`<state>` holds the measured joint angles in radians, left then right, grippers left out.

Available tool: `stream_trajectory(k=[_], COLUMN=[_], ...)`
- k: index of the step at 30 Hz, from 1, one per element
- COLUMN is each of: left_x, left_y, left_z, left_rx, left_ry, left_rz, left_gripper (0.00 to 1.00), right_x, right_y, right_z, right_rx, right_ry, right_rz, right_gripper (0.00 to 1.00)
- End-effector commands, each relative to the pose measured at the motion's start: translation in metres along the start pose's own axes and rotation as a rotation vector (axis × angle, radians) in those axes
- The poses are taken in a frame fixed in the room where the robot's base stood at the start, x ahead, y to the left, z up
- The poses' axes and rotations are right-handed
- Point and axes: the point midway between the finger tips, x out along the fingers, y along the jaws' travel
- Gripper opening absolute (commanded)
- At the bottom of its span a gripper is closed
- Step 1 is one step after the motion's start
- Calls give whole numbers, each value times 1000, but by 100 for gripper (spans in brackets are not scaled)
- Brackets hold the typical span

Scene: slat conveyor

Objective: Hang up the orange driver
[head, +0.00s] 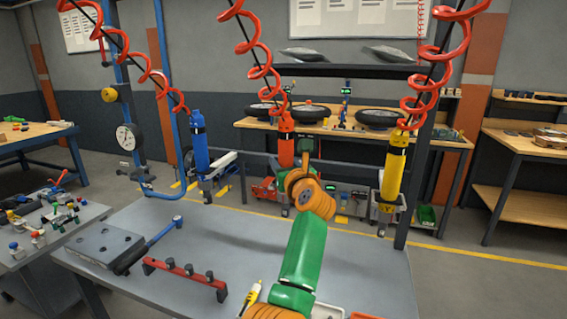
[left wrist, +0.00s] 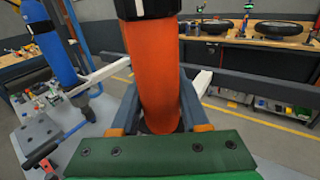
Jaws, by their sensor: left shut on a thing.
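The orange driver (head: 286,148) is upright in the middle of the head view, at the lower end of a red coiled cord (head: 258,55). My left gripper (head: 303,152) is at its lower part, and my arm partly hides the driver's bottom. In the left wrist view the driver's orange body (left wrist: 153,75) stands between the two dark fingers, with a black collar at the top. My left gripper is shut on it. The blue driver (head: 198,142) hangs on its cord to the left, and the yellow driver (head: 394,168) hangs to the right. My right gripper is not in view.
Below is a grey table (head: 225,235) with a dark plate (head: 104,244), a blue-handled tool (head: 160,235) and a red rack (head: 185,274). A dark post (head: 414,190) stands right of the yellow driver. A bench with wheels (head: 380,118) is behind.

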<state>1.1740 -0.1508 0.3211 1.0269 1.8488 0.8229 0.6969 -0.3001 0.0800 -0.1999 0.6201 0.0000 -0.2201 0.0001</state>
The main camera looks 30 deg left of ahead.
Motion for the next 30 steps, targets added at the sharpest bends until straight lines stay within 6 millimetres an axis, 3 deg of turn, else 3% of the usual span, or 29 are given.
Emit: stream_trajectory(k=[27,28,30], left_x=[0,0,0], left_y=[0,0,0], left_z=[-5,-5,-4], left_rx=[0,0,1], left_ry=[-3,-3,-3], left_rz=[0,0,0], left_gripper=[0,50,69], right_x=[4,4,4], right_y=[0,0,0], right_z=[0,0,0], right_rx=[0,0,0], right_ry=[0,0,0], right_rz=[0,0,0], right_gripper=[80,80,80])
